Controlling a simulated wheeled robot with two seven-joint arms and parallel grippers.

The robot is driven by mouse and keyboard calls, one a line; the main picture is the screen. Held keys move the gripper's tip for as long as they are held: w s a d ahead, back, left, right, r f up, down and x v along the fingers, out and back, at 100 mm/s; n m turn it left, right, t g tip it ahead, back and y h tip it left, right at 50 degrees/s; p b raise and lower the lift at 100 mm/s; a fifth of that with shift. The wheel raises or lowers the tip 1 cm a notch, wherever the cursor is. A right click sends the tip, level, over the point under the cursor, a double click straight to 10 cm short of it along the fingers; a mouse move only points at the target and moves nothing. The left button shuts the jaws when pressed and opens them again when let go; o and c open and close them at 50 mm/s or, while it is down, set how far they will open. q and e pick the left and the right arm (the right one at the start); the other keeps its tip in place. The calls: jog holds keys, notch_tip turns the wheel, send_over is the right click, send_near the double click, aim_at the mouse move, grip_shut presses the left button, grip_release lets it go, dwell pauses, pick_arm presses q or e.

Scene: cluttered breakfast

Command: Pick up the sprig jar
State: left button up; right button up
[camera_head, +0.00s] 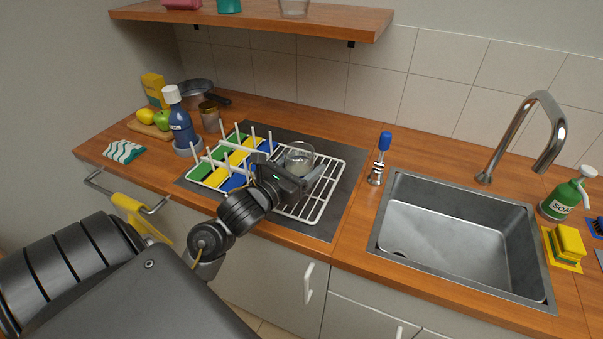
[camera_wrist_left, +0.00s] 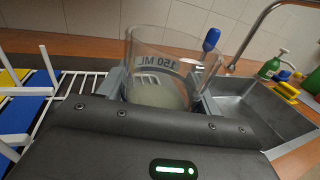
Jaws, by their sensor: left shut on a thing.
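The sprig jar, as I take it, is a clear glass jar (camera_head: 299,157) over the right part of the white wire dish rack (camera_head: 327,183). It also shows in the left wrist view (camera_wrist_left: 160,62), upright, with a reversed "150 ML" mark and a pale content low inside. No sprig can be seen in it. My left gripper (camera_head: 308,177) is shut on the jar, with a finger on each side in the left wrist view (camera_wrist_left: 158,92). I cannot tell whether the jar touches the rack. My right gripper is in neither view.
A blue bottle (camera_head: 181,125) and a brown jar (camera_head: 209,116) stand behind left. A blue-topped metal item (camera_head: 378,168) stands between rack and sink (camera_head: 455,235). A shelf (camera_head: 255,18) hangs above.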

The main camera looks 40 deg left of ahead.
aim_at(302, 158)
pick_arm(q)
jog(key=s+r+p, duration=0.1)
jog(key=s+d+r+p, duration=0.1)
jog(key=r, duration=0.1)
jog(key=d+r+p, duration=0.1)
jog(key=r, duration=0.1)
jog(key=shift+s, duration=0.4)
jog(key=s+d+r+p, duration=0.2)
jog(key=s+d+p, duration=0.3)
jog(key=p, duration=0.5)
jog(key=shift+s+r, duration=0.35)
jog(key=shift+s, duration=0.65)
